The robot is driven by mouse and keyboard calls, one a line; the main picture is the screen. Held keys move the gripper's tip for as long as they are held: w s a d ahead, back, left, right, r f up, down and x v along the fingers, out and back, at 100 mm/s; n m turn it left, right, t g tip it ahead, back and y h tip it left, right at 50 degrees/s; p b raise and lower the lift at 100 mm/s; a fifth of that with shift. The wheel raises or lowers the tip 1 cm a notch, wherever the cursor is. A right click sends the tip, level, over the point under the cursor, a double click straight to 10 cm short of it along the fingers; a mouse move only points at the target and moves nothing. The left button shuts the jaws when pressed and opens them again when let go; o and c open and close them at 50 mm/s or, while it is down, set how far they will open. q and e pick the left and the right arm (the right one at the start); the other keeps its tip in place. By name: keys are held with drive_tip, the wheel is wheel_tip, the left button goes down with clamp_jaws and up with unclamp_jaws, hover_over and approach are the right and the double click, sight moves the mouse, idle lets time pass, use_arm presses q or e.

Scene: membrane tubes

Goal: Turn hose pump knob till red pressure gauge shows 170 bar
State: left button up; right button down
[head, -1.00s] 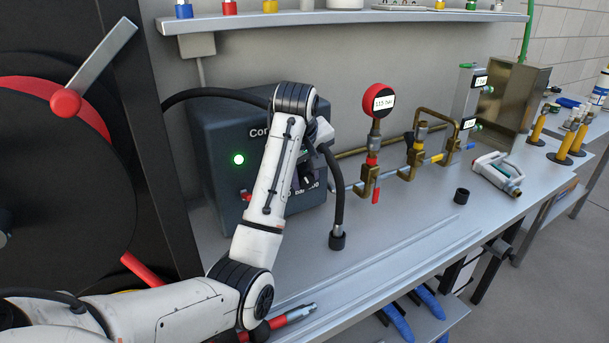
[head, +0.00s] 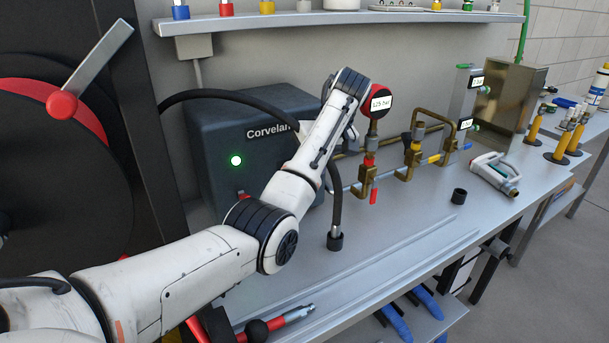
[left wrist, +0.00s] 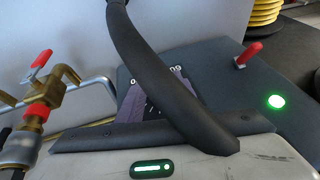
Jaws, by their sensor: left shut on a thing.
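My left gripper, mostly hidden behind my own forearm in the head view, is at the box's right side. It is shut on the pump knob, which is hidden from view. In the left wrist view my gripper (left wrist: 150,138) lies before the pump's panel (left wrist: 215,75). The black hose (head: 335,190) hangs in front; it also crosses the left wrist view (left wrist: 160,75). My right gripper is not in view.
Brass piping with red and yellow handles (head: 410,160) is close to the right of my gripper. The front of the bench (head: 400,228) is mostly clear. A shelf (head: 340,22) runs above.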

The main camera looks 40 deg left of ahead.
use_arm(q)
drive_tip(key=shift+w+d+g+y, duration=0.15)
drive_tip(key=shift+g+y, duration=0.15)
drive_tip(key=shift+g, duration=0.3)
idle(0.3)
drive_tip(key=o, duration=1)
drive_tip(key=shift+o, duration=0.2)
drive_tip(key=v, duration=1)
drive_tip(key=shift+r, duration=0.15)
